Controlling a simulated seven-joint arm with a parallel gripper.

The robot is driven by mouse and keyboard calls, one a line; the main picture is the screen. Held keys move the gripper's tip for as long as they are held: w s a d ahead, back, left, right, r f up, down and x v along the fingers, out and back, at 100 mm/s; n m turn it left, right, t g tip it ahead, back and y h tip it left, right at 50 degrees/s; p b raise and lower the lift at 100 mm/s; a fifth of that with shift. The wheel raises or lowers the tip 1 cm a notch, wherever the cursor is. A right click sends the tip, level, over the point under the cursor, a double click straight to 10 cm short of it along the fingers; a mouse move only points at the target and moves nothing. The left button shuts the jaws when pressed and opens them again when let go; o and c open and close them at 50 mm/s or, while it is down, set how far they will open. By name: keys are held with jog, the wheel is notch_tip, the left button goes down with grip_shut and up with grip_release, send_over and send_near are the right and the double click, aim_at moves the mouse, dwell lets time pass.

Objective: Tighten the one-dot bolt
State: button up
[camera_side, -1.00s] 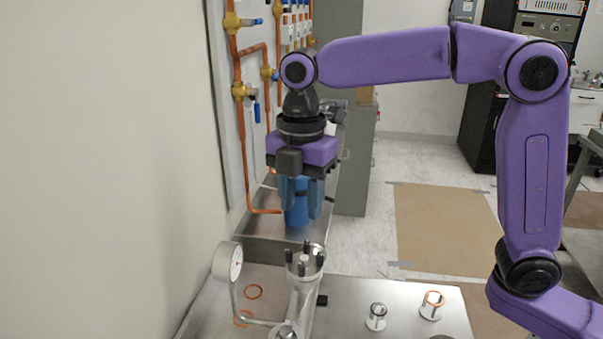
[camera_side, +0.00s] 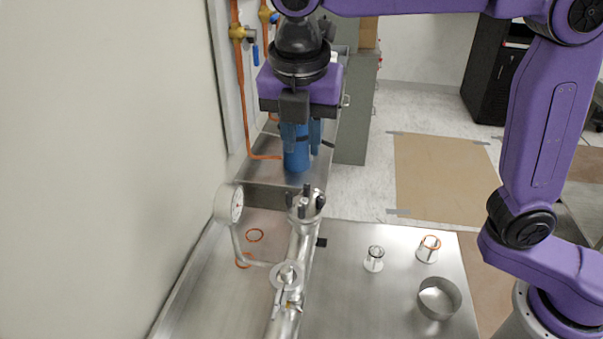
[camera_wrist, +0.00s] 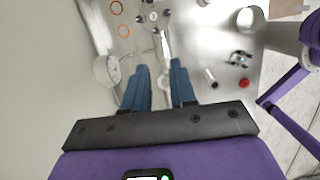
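The flange and bolts (camera_wrist: 154,17) also show at the top of the wrist view. The dots on the bolts are too small to read, so I cannot tell which is the one-dot bolt. My gripper (camera_side: 301,142) points down above and apart from the flange in the side view. In the wrist view my gripper's blue fingers (camera_wrist: 160,72) are apart, with nothing held between them.
A pressure gauge (camera_side: 229,203) stands left of the flange. Orange rings (camera_side: 255,235) lie beside it. Two small fittings (camera_side: 374,258) (camera_side: 428,249) and a metal bowl (camera_side: 438,298) are on the right of the bench.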

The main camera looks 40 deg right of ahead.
jog(key=s+a+n+t, duration=0.1)
jog(key=s+a+n, duration=0.1)
send_near(301, 206)
jog(key=shift+n+t+h, duration=0.3)
jog(key=x, duration=0.8)
jog(key=shift+s+a+f, duration=0.15)
jog(key=shift+f, duration=0.35)
grip_shut()
